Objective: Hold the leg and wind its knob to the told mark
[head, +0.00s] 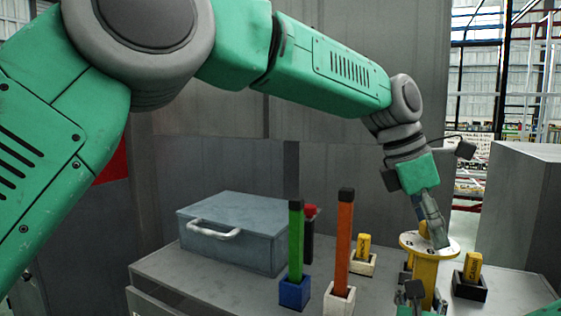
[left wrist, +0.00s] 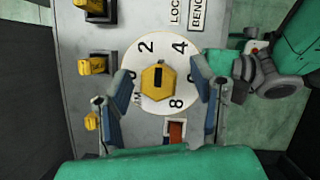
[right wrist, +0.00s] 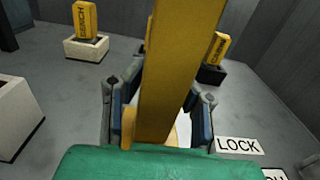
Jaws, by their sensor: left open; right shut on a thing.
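The yellow leg (head: 425,272) stands upright on the bench and carries a white numbered dial (head: 408,240). In the left wrist view the dial (left wrist: 149,50) shows 2, 4 and 8, with a yellow six-sided knob (left wrist: 149,84) at its middle. The knob has a dark bar on top. My left gripper (head: 432,230) is over the dial, its fingers (left wrist: 163,75) apart on either side of the knob, with gaps showing. The left finger hides part of the dial. My right gripper (right wrist: 154,100) is shut on the leg, which fills the middle of the right wrist view (right wrist: 172,60).
A blue-grey toolbox (head: 232,228) stands at the left of the bench. A green post (head: 296,245) in a blue holder and an orange post (head: 344,245) in a white holder stand before it. Yellow blocks (head: 363,245) (head: 472,266) in holders flank the leg.

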